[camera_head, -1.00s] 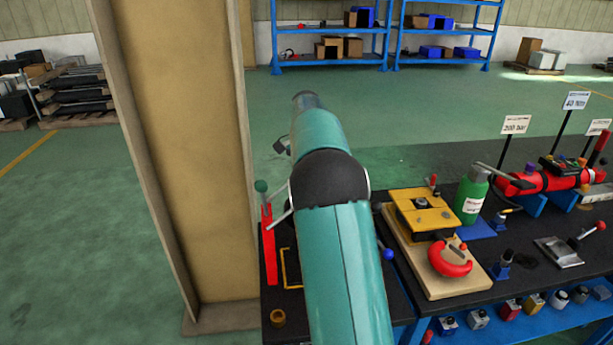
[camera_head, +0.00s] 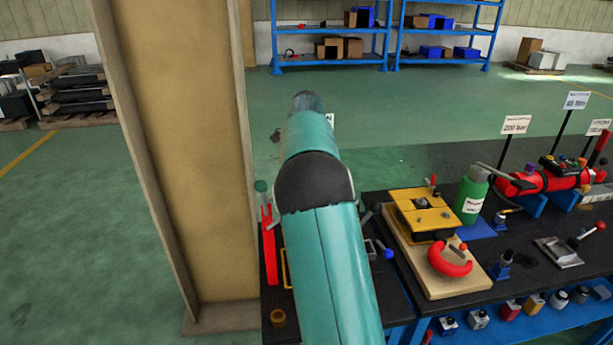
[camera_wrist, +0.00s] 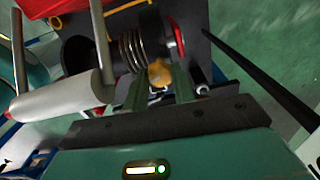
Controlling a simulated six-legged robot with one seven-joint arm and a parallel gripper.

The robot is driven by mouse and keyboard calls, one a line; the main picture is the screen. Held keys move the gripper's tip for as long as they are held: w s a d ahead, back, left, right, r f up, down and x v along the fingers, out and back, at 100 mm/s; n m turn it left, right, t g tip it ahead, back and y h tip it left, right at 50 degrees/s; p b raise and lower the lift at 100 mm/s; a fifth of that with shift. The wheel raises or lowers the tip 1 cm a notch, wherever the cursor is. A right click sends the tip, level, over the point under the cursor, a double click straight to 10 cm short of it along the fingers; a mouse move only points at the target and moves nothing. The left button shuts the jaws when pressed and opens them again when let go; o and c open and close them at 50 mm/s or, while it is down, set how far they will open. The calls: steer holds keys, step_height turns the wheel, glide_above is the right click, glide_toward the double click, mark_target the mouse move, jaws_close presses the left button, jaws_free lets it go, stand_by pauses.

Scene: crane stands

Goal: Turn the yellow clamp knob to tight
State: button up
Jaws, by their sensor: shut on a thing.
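The yellow clamp knob (camera_wrist: 159,71) shows in the wrist view, between the tips of my two green fingers. My gripper (camera_wrist: 158,86) is shut on it. A coiled spring (camera_wrist: 131,48) and a dark cylinder lie just behind the knob, with a red ring (camera_wrist: 175,40) to their right. The far side of the knob is hidden, and I cannot read its turn. In the head view my teal arm covers the gripper and the knob.
The dark bench (camera_head: 405,298) carries a yellow clamp block on a wooden board (camera_head: 467,287), a green bottle (camera_head: 471,196) and a red cylinder (camera_head: 545,182). A red lever (camera_head: 268,245) stands left of my arm. A tall beige column (camera_head: 195,150) stands further left.

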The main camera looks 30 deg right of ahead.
steer(key=shift+r, duration=0.1)
stand_by(0.4)
steer(key=o, duration=1)
step_height(320, 180, up, 14)
stand_by(0.4)
